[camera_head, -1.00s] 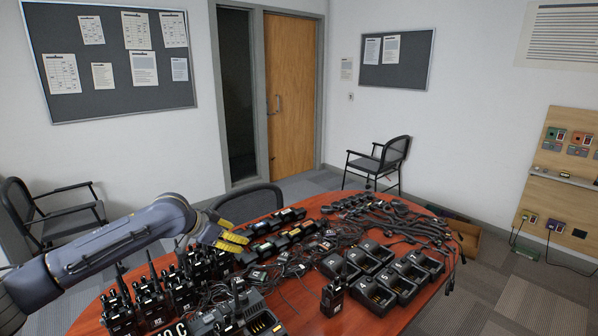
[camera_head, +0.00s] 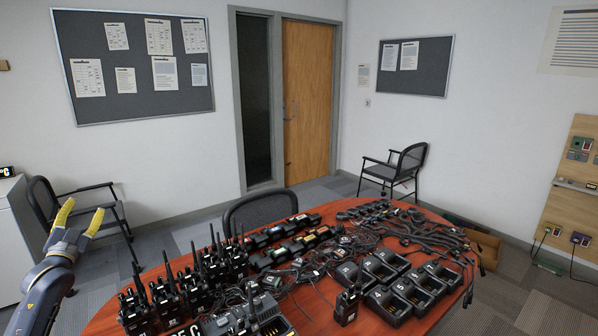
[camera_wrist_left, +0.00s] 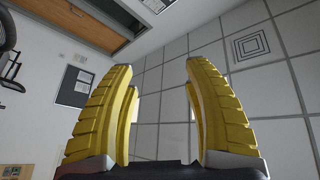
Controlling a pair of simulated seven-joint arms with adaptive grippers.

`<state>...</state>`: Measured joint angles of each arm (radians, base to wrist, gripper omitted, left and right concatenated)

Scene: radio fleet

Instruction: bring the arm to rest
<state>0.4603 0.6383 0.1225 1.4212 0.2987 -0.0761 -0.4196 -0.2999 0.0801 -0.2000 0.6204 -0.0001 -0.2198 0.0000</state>
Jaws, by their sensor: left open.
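My left gripper (camera_head: 79,218) is open and empty, raised at the left of the head view, clear of the table. Its two yellow ribbed fingers point up. In the left wrist view the fingers (camera_wrist_left: 158,110) stand wide apart with nothing between them, and the ceiling shows behind. My left arm (camera_head: 42,295) comes in from the lower left corner. My right gripper is not in view.
The wooden table (camera_head: 385,322) holds several radios (camera_head: 165,300), black chargers (camera_head: 411,295) and tangled cables (camera_head: 400,232). A mesh chair (camera_head: 258,209) stands behind it. Another chair (camera_head: 75,210) and a white cabinet (camera_head: 12,235) are at the left.

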